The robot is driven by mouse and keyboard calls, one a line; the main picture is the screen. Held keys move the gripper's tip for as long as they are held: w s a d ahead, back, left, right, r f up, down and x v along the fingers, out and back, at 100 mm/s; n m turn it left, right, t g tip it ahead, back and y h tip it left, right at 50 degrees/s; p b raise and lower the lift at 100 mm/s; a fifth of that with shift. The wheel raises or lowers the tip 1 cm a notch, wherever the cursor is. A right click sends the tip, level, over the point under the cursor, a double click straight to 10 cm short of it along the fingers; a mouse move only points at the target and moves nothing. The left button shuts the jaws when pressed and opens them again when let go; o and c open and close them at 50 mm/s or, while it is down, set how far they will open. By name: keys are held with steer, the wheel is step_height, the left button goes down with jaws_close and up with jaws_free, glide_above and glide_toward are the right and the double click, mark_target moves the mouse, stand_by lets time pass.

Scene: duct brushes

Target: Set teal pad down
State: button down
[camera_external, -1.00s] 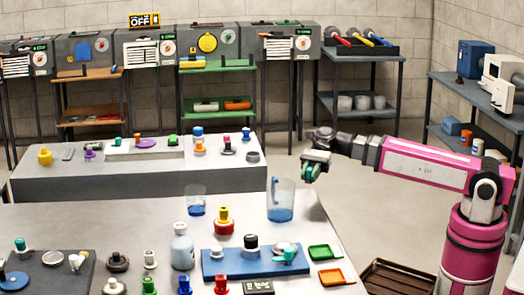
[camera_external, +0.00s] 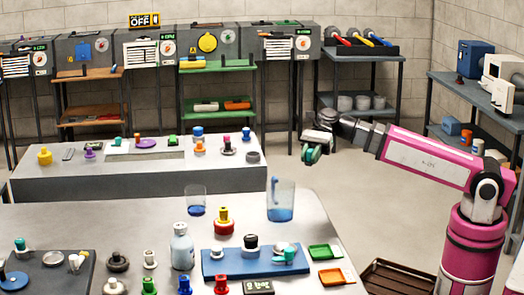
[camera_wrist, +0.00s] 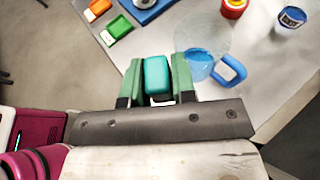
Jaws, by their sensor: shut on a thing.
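My gripper (camera_external: 316,154) is raised in the air behind the near table's back right corner. It also shows in the wrist view (camera_wrist: 156,80). Its green fingers are shut on the teal pad (camera_wrist: 156,77), a small rounded block between them. In the external view the pad is too small to tell apart from the fingers. In the wrist view the pad and fingertips overlap the table edge, close to the clear beaker.
A clear beaker with blue liquid and a blue handle (camera_external: 281,202) stands at the near table's back right. Green (camera_external: 325,252) and orange (camera_external: 331,276) trays lie near the right edge. A blue holder (camera_external: 230,263) with several parts is left of them. Floor is open behind the table.

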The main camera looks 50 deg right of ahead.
steer(key=w+a+m+t, duration=0.1)
steer(key=w+a, duration=0.5)
steer(key=w, duration=0.6)
steer(key=w+a+m+t, duration=0.15)
steer(key=w+a, duration=0.45)
steer(key=w, duration=0.6)
glide_above(232, 203)
step_height(232, 203, down, 5)
steer(key=shift+w+f, duration=0.1)
steer(key=shift+f, duration=5.35)
steer(key=shift+f, duration=0.1)
steer(key=c, duration=0.9)
jaws_free()
steer(key=shift+c, duration=0.2)
steer(key=v, duration=1.2)
